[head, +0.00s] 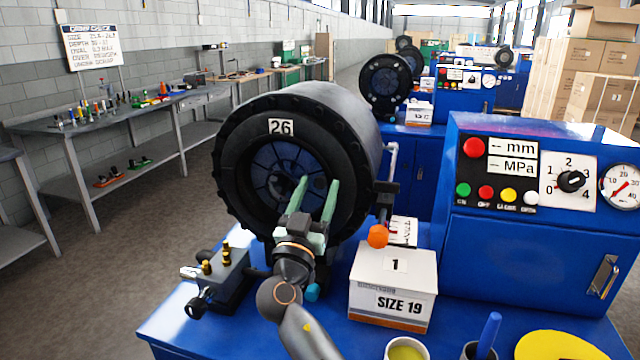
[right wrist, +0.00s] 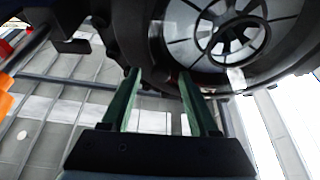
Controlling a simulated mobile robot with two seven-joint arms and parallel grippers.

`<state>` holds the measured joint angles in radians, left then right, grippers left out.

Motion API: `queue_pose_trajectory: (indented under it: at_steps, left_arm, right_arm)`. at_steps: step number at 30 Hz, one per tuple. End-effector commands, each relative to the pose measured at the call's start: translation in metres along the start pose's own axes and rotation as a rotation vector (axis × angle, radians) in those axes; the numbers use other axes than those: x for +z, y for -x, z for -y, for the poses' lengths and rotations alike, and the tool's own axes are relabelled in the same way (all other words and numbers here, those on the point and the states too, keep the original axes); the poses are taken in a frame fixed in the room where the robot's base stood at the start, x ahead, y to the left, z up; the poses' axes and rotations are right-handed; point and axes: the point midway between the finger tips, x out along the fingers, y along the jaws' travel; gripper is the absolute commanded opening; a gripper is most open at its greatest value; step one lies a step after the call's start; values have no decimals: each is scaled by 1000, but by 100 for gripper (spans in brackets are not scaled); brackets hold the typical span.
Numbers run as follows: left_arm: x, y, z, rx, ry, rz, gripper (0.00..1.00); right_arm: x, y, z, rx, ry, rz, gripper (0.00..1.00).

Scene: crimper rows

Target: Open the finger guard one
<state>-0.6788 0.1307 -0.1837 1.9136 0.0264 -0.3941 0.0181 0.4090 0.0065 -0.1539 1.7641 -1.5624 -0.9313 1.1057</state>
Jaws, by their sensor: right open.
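The nearest crimper (head: 325,105) is a big dark drum marked 26, with a black ribbed ring around its mouth. A dark bluish round panel with spokes (head: 268,166), which looks like the finger guard, covers the mouth; I cannot tell how it is hinged. An orange knob (head: 377,236) hangs on a bracket at the drum's right. My right gripper (head: 318,182) is open and empty, its green fingers in front of the mouth's lower right. In the right wrist view the fingertips (right wrist: 158,73) lie near the ring's rim; contact is unclear. My left gripper is not in view.
The blue bench (head: 240,325) carries a black fitting block (head: 222,277), a white box marked 1 and SIZE 19 (head: 392,285), cups and a yellow disc (head: 555,346). A blue control cabinet (head: 535,250) stands at right. More crimpers stand behind.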

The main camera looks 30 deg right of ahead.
Motion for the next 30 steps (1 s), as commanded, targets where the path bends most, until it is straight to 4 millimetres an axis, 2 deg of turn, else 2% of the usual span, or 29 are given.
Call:
queue_pose_trajectory:
  at_steps: [10,26,30]
  left_arm:
    - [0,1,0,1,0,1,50]
    - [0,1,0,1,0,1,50]
    - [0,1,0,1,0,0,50]
  right_arm:
    - [0,1,0,0,1,1,61]
    - [0,0,0,0,0,0,2]
    - [-1,0,0,0,0,0,0]
